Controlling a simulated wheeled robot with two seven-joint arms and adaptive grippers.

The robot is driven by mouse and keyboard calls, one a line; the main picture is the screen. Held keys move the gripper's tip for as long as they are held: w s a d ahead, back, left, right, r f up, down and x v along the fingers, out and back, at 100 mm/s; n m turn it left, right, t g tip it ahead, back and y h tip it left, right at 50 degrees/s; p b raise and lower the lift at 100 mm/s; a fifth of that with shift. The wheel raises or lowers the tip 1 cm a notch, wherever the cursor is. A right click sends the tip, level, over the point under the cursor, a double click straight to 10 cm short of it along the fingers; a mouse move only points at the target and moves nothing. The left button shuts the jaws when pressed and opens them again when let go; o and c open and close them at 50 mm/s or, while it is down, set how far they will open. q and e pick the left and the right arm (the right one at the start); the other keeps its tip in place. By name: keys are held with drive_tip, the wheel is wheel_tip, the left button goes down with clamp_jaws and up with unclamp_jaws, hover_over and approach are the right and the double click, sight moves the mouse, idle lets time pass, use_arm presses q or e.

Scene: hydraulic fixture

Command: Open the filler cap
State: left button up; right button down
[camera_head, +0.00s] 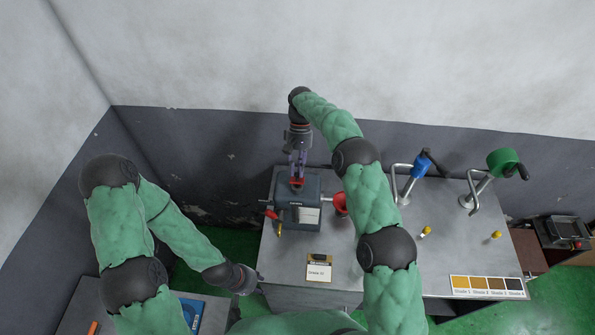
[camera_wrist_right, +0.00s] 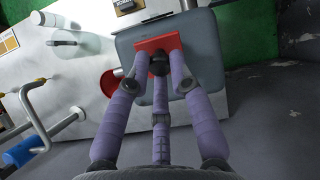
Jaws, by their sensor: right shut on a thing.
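The grey hydraulic tank (camera_head: 310,187) stands on the left part of the metal bench. A red square filler cap (camera_wrist_right: 146,46) is on its top. It shows small and partly covered in the head view (camera_head: 297,183). My right gripper (camera_wrist_right: 159,66) comes down on it from above, with its purple fingers closed around the middle of the red piece. A dark part shows between the fingertips; I cannot tell if it belongs to the cap or a finger. My left gripper (camera_head: 245,279) hangs empty-looking at the bench's front left edge; its fingers are not clear.
A red funnel-like part (camera_head: 340,203) is right of the tank, partly behind my right arm. Blue (camera_head: 422,166) and green (camera_head: 503,163) fittings on bent pipes stand further right. A grade card (camera_head: 319,271) and a shade chart (camera_head: 487,287) lie at the front.

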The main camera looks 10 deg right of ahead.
drive_tip(key=shift+w+g+b, duration=0.25)
drive_tip(key=shift+g+b, duration=0.25)
drive_tip(key=shift+b, duration=0.1)
idle(0.3)
drive_tip(key=c, duration=1.1)
unclamp_jaws()
drive_tip(key=shift+r, duration=0.1)
drive_tip(key=shift+w, duration=0.1)
drive_tip(key=shift+d, duration=0.1)
